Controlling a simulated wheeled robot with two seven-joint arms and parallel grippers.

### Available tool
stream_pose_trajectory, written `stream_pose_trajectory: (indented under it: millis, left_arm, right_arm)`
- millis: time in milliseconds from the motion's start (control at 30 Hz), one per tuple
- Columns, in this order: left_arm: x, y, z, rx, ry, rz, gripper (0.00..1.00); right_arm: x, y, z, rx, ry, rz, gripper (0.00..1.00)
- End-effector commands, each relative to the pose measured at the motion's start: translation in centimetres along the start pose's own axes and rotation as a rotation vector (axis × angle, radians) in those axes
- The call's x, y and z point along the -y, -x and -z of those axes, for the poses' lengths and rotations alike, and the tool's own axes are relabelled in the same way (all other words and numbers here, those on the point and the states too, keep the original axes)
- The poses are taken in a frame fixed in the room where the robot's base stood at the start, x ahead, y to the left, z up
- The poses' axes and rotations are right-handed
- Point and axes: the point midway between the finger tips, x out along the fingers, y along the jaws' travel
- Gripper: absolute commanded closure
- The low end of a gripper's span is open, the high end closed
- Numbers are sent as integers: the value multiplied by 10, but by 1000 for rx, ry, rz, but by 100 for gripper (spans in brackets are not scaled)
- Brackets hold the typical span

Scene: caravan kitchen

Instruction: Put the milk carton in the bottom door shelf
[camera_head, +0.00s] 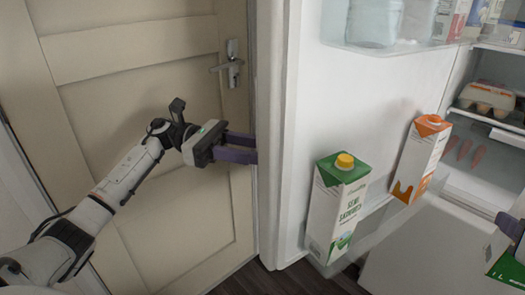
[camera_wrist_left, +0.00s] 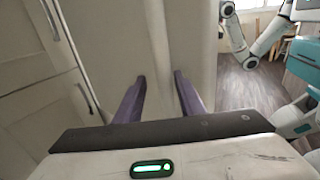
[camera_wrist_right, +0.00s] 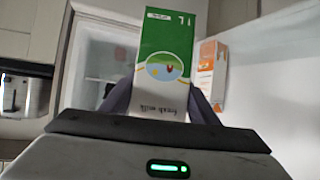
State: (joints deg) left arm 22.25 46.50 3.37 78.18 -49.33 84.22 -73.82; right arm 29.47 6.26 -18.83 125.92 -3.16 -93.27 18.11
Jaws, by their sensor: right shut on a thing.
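In the head view only part of this carton (camera_head: 505,262) and a finger of the gripper show at the right edge. The bottom door shelf (camera_head: 385,228) is a clear bin on the open fridge door, left of the held carton. My left gripper (camera_head: 238,148) is at the outer edge of the fridge door (camera_head: 277,130). Its fingers are apart in the left wrist view (camera_wrist_left: 159,100), with the pale door beyond them.
A green and white carton with yellow cap (camera_head: 338,205) and an orange and white carton (camera_head: 420,160) stand in the bottom door shelf, with a gap between them. An upper door shelf (camera_head: 385,45) is above. An egg box (camera_head: 487,97) sits inside the fridge.

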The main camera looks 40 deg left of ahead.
Motion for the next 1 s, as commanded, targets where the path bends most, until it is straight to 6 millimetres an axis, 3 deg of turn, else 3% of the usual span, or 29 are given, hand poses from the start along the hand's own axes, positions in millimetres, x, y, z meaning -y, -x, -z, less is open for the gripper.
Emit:
stream_pose_trajectory:
  millis: [167, 600, 1000]
  left_arm:
    - [0, 11, 1, -2, 1, 0, 64]
    - [-1, 69, 1, -3, 1, -4, 64]
    - [-1, 76, 0, -2, 0, -4, 64]
  right_arm:
    - [0, 1, 2, -12, -1, 1, 100]
    - [0, -4, -6, -12, -1, 2, 100]
    - [0, -4, -6, -13, -1, 2, 100]
